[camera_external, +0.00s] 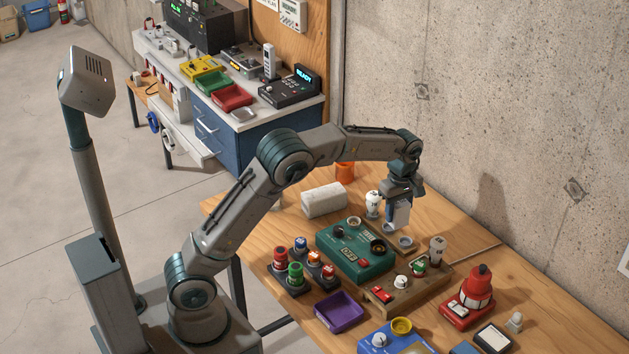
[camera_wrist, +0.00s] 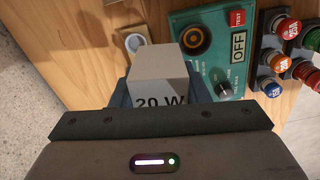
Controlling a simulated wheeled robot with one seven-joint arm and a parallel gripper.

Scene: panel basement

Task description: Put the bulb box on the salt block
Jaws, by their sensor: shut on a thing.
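The bulb box is a pale grey box marked "20 W". It shows in the wrist view (camera_wrist: 158,66) between my fingers and in the external view (camera_external: 401,213) below my wrist. My gripper (camera_external: 399,197) is shut on it and points down, near the back of the wooden bench. In the wrist view my gripper (camera_wrist: 160,92) has one finger on each side of the box. The salt block, a whitish oblong block (camera_external: 324,200), lies on the bench to the left of my gripper in the external view. I do not see it in the wrist view.
A white bulb-like item (camera_external: 373,203) stands just left of the box. An orange cup (camera_external: 345,172) stands behind the salt block. The concrete wall (camera_external: 480,110) bounds the bench's back.

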